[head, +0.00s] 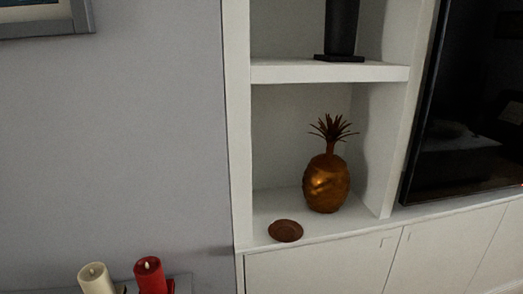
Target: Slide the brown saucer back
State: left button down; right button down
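The brown saucer (285,231) lies flat on the white cabinet top at the bottom of the open shelf niche, close to its front edge. It is in front and to the left of a golden pineapple ornament (327,180), with a small gap between them. Neither of my grippers is in the head view, so I cannot see their state.
The white shelf unit (240,150) has a side wall left of the saucer. The niche floor behind the saucer is clear. A dark object (342,28) stands on the upper shelf. A black screen (470,110) is at right. A cream candle (93,279) and red candle (150,275) stand lower left.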

aim_at(289, 231)
jog(key=k+j+z, duration=0.15)
jog(key=z, duration=0.25)
jog(key=k+j+z, duration=0.1)
jog(key=z, duration=0.3)
jog(key=k+z, duration=0.25)
jog(key=z, duration=0.2)
